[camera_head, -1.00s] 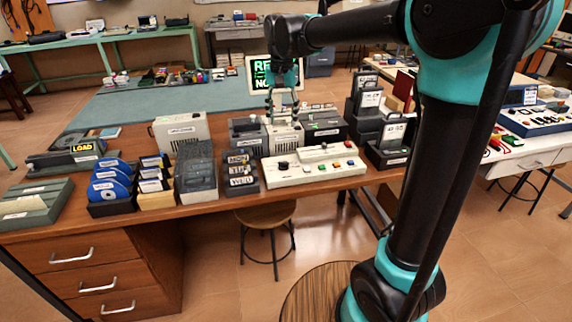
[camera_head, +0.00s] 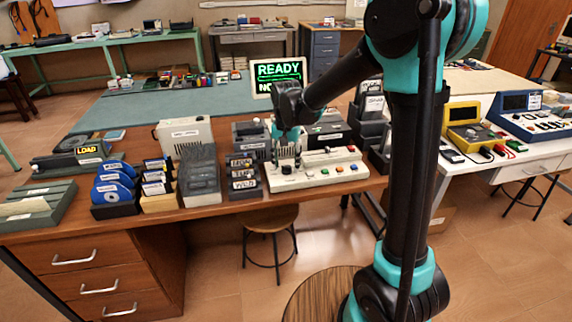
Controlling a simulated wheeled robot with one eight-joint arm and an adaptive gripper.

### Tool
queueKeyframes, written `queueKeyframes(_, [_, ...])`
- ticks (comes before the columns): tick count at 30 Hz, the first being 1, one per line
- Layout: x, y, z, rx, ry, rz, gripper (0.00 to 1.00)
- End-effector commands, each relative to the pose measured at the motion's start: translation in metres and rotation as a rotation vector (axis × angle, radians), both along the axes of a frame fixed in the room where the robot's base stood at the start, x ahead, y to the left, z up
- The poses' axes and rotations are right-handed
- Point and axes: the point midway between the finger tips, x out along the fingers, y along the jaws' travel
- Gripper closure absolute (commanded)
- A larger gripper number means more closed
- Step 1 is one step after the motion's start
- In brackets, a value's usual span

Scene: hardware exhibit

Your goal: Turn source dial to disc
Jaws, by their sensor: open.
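The white control panel (camera_head: 318,174) lies on the front of the wooden desk, with a row of coloured buttons. A small black dial (camera_head: 287,169) is at the panel's left end; I cannot read its marking or setting. My gripper (camera_head: 288,158) is open and points down over the left part of the panel, just above or behind the dial. I cannot tell whether the fingers touch the dial. A monitor (camera_head: 278,71) behind the gripper shows green text beginning "READY"; my arm hides part of it.
Left of the panel stand a black box of labelled blocks (camera_head: 243,184), a grey ribbed box (camera_head: 200,182) and a rack of blue discs (camera_head: 112,186). Grey devices (camera_head: 250,137) stand close behind the panel. A stool (camera_head: 270,218) is under the desk's front edge.

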Motion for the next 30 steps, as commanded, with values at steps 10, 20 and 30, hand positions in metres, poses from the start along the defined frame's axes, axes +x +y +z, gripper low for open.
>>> queueKeyframes(10, [-0.0001, -0.0001, -0.0036, 0.0, 0.0, 0.0, 0.49])
queueKeyframes(20, [-0.0001, -0.0001, -0.0034, 0.0, 0.0, 0.0, 0.91])
queueKeyframes(30, [-0.0001, -0.0003, -0.0033, 0.0, 0.0, 0.033, 0.98])
